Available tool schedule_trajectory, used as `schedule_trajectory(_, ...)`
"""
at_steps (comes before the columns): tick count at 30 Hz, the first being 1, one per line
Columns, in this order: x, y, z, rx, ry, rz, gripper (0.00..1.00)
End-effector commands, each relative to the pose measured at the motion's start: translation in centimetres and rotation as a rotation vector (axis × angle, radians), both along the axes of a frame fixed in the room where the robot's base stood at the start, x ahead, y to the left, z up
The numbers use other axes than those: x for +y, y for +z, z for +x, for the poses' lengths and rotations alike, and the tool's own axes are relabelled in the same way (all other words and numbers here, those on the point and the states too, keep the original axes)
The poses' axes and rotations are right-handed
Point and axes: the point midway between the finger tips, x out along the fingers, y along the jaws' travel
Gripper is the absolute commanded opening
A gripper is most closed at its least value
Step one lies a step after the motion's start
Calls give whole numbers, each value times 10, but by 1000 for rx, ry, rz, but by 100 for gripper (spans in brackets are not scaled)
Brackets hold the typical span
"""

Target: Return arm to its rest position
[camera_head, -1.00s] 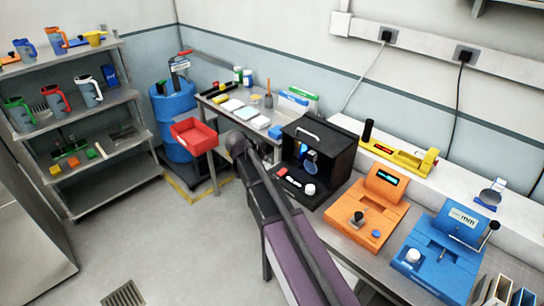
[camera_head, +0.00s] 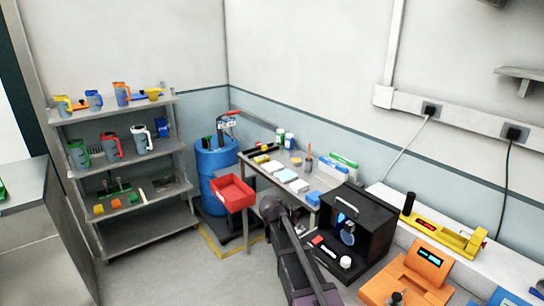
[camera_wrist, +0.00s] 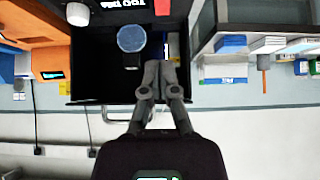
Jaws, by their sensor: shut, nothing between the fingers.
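My arm (camera_head: 292,245) shows in the head view as a dark grey and purple link rising from the bottom edge, with its rounded end in front of the side bench. I cannot make out my gripper in the head view. In the wrist view, which is upside down, my gripper (camera_wrist: 161,66) has its two grey fingers together and holds nothing. Its fingertips appear in front of the open black box (camera_wrist: 92,75), near a round blue disc (camera_wrist: 131,39); whether they touch anything is unclear, but they look apart from it.
The black box (camera_head: 375,222) stands on the bench beside my arm, with an orange device (camera_head: 430,262) to its right. A red bin (camera_head: 232,194), a blue barrel (camera_head: 212,165) and a shelf of jugs (camera_head: 138,239) are further left. The floor between them is open.

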Motion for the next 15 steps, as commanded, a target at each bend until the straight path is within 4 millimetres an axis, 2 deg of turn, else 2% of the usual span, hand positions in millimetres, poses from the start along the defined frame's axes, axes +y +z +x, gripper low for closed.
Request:
schedule_trajectory(5, -9, -6, -20, 71, 42, 16, 0)
schedule_trajectory(8, -16, -12, -40, 145, 92, 33, 0)
schedule_trajectory(15, -31, -29, -102, 364, 293, 115, 0)
